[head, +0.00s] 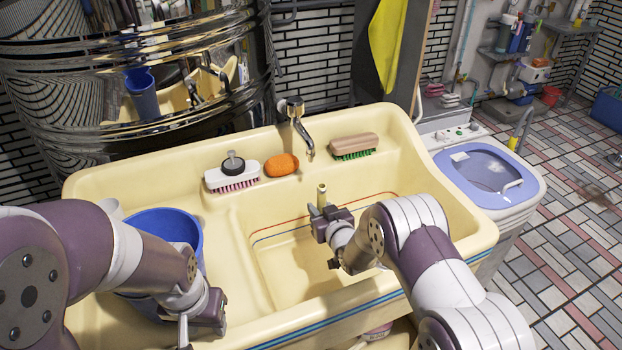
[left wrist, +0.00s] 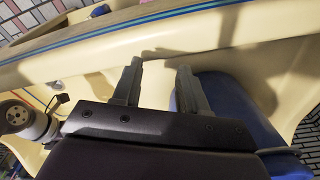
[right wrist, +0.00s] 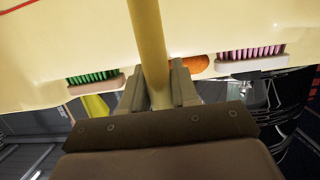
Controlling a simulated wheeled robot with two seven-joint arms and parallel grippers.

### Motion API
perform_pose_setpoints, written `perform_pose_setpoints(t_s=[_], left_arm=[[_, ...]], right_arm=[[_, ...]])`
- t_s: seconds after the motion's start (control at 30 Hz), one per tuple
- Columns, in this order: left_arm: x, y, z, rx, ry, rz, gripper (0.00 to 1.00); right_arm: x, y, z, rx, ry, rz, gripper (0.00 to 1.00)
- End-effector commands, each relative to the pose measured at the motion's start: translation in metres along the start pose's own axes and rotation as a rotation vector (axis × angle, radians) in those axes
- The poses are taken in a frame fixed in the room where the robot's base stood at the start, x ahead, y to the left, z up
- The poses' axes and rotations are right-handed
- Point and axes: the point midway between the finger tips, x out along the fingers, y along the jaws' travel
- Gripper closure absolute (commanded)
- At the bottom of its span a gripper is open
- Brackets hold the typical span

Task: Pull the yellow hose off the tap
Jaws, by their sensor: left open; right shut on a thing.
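The metal tap (head: 299,125) is on the wall behind the sink, its spout pointing down. My right gripper (head: 318,210) is shut on the yellow hose (head: 322,194), below and slightly right of the spout. The hose's short upper end stands above the fingers, with a visible gap between it and the spout. In the right wrist view the hose (right wrist: 150,50) passes between the closed fingers (right wrist: 160,95). The rest of the hose is mostly hidden by my arm in the head view. My left gripper (left wrist: 160,88) is open and empty near the sink's front edge.
The cream sink (head: 225,265) holds a blue bucket (head: 190,225) in its left part. A white brush (head: 225,180), an orange sponge (head: 281,165) and a wooden brush (head: 353,142) lie on its back ledge. A washing machine (head: 490,175) stands at the right.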

Motion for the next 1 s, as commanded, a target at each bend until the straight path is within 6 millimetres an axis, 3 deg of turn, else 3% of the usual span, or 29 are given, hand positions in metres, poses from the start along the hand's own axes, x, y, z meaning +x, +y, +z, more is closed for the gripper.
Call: perform_pose_setpoints(t_s=[0.63,1.0], left_arm=[[-0.062,0.000,-0.008,0.000,0.005,-0.001,0.57],[-0.065,0.000,-0.009,0.000,0.005,-0.001,0.57]], right_arm=[[-0.021,0.000,-0.084,0.000,0.001,0.000,1.00],[-0.022,0.000,-0.090,0.000,0.000,0.000,1.00]])
